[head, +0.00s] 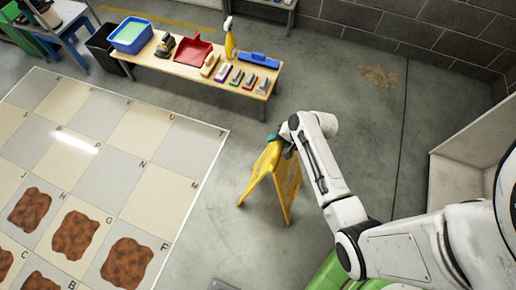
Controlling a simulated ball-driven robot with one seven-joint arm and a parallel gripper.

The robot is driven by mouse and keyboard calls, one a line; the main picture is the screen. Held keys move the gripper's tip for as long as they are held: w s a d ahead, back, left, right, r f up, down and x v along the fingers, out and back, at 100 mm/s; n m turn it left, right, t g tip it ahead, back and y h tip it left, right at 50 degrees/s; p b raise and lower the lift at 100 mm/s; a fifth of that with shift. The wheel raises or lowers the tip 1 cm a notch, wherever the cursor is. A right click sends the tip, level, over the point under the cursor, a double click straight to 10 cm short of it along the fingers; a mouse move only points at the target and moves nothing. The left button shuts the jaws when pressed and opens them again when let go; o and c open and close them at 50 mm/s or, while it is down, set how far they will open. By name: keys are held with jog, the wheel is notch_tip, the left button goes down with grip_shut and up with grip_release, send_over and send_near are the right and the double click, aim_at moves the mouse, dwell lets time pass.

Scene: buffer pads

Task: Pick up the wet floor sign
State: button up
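The yellow wet floor sign (264,174) stands unfolded as an A-frame on the grey concrete floor, right of the tiled floor panel. My white arm reaches in from the right. My gripper (275,139) is at the top edge of the sign, with a teal part showing there. The wrist and the sign's top overlap, so I cannot tell whether the fingers are open or closed on it. The sign's feet appear to be on the floor.
A wooden bench (190,70) behind holds a blue tub (131,36), a red dustpan (194,52), a yellow spray bottle (231,42) and several brushes. The lettered tile panel (140,190) with brown stains lies left. Open floor (350,110) is behind my arm.

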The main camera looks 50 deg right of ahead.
grip_shut()
dwell(0.9)
jog(key=shift+r, duration=0.1)
